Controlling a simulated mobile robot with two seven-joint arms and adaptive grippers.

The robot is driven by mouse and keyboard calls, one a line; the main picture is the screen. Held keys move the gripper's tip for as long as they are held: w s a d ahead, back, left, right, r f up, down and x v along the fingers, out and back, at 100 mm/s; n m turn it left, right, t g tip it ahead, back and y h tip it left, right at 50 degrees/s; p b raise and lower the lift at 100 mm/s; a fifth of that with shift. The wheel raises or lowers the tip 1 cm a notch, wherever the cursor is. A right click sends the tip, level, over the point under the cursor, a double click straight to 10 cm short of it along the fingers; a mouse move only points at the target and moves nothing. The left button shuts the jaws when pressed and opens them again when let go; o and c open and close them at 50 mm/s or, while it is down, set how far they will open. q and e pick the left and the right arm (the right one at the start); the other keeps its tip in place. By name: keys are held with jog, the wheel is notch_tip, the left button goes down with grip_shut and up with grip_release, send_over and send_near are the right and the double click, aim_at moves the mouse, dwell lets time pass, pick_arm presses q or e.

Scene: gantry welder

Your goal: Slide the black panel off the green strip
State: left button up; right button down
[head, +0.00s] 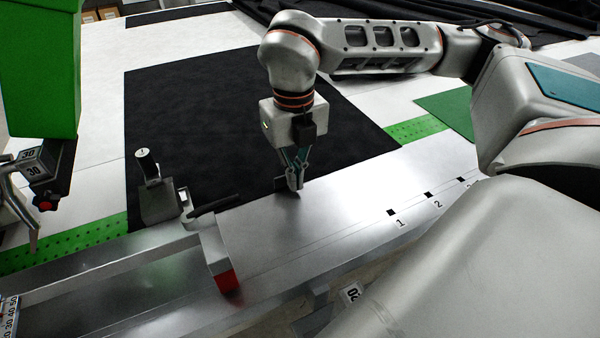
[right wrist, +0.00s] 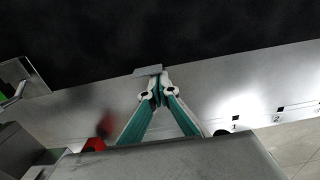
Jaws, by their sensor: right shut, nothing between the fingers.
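The black panel (head: 200,110) lies flat on the white table, covering the middle of the green strip. The perforated green strip (head: 415,130) shows to the right of the panel and again at lower left. A small dark upright tab (head: 279,184) stands at the panel's front edge; in the right wrist view a grey tab (right wrist: 147,70) shows at that edge. My right gripper (head: 296,186) is shut and empty beside the tab, above the metal rail. In the right wrist view its fingertips (right wrist: 157,77) meet close to the tab; contact cannot be told. My left gripper is not in view.
A metal rail (head: 330,215) with numbered marks runs along the front. A green machine part (head: 40,70) hangs at upper left. White table lies behind the panel.

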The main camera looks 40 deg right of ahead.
aim_at(264, 140)
jog(key=shift+w, duration=0.1)
jog(key=shift+w, duration=0.15)
jog(key=w+d+p, duration=0.1)
jog(key=w, duration=0.4)
jog(key=w+d+p, duration=0.1)
jog(key=w+p, duration=0.1)
jog(key=w, duration=0.3)
jog(key=w+d+p, duration=0.1)
jog(key=w+d, duration=0.1)
jog(key=w, duration=0.4)
jog(key=shift+r, duration=0.1)
jog(key=shift+w+d+p, duration=0.1)
jog(key=shift+w+p, duration=0.25)
jog(key=shift+w, duration=0.15)
